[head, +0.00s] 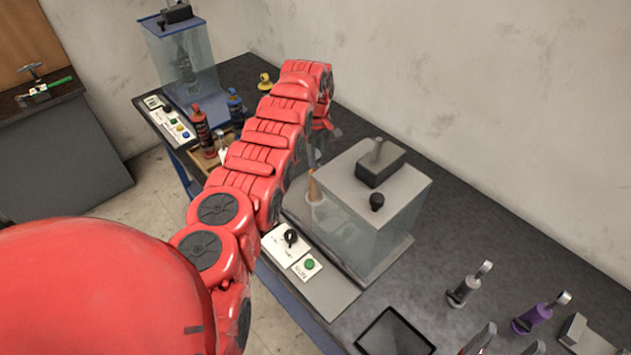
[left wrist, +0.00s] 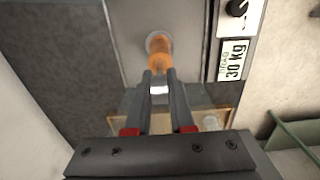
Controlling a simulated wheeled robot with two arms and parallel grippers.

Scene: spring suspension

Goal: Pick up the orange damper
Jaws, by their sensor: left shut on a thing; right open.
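The orange damper (left wrist: 160,53) is upright or nearly so in the left wrist view, its far end at a round grey seat on a grey plate. In the head view it (head: 313,187) stands beside the clear-walled tester (head: 393,225), at its left edge. My left gripper (left wrist: 159,80) is shut on the damper's pale near end. I cannot tell whether the damper is still touching the seat.
A grey damper (head: 464,290) and a purple damper (head: 538,316) stand at the lower right of the dark table. A white control panel (head: 291,249) and a black tray (head: 395,333) lie in front of the tester.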

